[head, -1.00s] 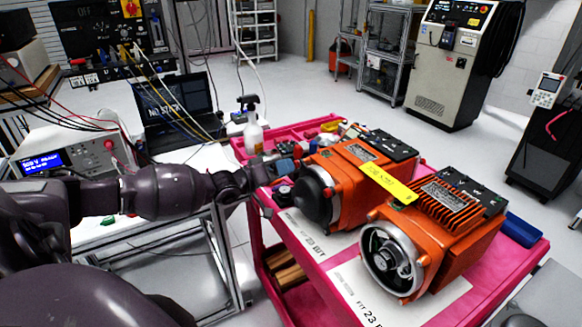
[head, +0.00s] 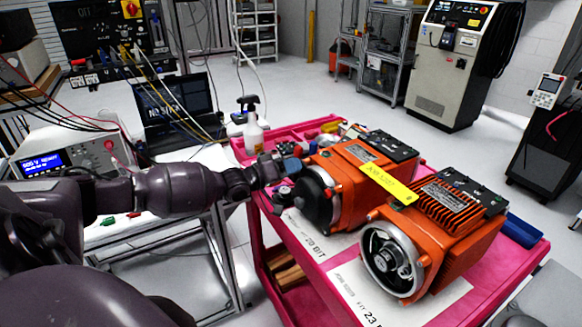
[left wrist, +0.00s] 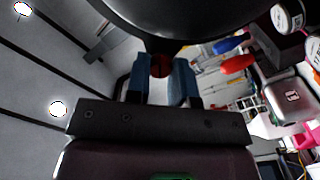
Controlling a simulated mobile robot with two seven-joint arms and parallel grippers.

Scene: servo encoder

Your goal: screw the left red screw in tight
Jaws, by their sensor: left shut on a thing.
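The rear orange servo motor (head: 350,180) lies on the pink cart with its black round end cover (head: 316,195) facing left. In the left wrist view the cover (left wrist: 190,12) fills the top. A small red screw (left wrist: 160,66) shows at the cover's edge. My left gripper (left wrist: 162,84), with blue fingers, is shut on the red screw. In the head view the left gripper (head: 287,170) is at the cover's upper left side, and the screw cannot be made out there. My right gripper is not in view.
A second orange motor (head: 430,235) with an open round end stands in front. A yellow tag (head: 388,184) lies across the motors. A spray bottle (head: 252,128) stands behind my left wrist. White printed sheets (head: 345,284) lie on the cart (head: 480,285).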

